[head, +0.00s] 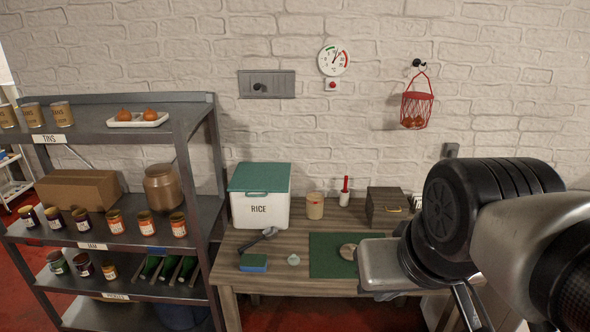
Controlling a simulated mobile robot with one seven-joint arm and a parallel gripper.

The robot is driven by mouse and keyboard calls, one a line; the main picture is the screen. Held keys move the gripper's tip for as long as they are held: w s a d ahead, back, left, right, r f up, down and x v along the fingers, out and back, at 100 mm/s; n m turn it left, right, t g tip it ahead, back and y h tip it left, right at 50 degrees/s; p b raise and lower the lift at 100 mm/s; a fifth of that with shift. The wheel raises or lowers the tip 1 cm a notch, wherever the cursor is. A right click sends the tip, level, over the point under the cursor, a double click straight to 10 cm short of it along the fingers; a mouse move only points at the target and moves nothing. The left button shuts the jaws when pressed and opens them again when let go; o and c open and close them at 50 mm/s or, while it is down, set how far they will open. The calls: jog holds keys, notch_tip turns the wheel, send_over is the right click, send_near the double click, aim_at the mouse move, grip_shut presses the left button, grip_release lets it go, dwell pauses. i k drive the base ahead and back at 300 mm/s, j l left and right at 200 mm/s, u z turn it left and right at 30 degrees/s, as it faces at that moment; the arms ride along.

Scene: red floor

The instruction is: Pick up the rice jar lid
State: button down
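A round, beige-grey disc (348,251) that looks like a jar lid lies flat on the green mat (325,262) on the wooden table. A small jar with pale contents (315,207) stands behind the mat. The white box marked RICE (262,210) has a green lid (260,177) on top. I cannot tell for certain which lid is the rice jar's. My arm fills the right side and covers the table's right end. A dark-edged finger-like part of my gripper (468,308) shows low at the right; its opening is not clear.
A blue sponge (253,262), a dark-handled tool (258,240) and a small pale round dish (293,259) lie left of the mat. A brown box (386,207) and a red-topped white bottle (345,192) stand behind. A grey shelf (190,120) borders the table's left.

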aim_at(347, 250)
jog(key=z, duration=0.25)
jog(key=i+z, duration=0.2)
jog(key=i, duration=0.45)
jog(key=i+j+z, duration=0.2)
jog(key=i, duration=0.4)
jog(key=l, duration=0.1)
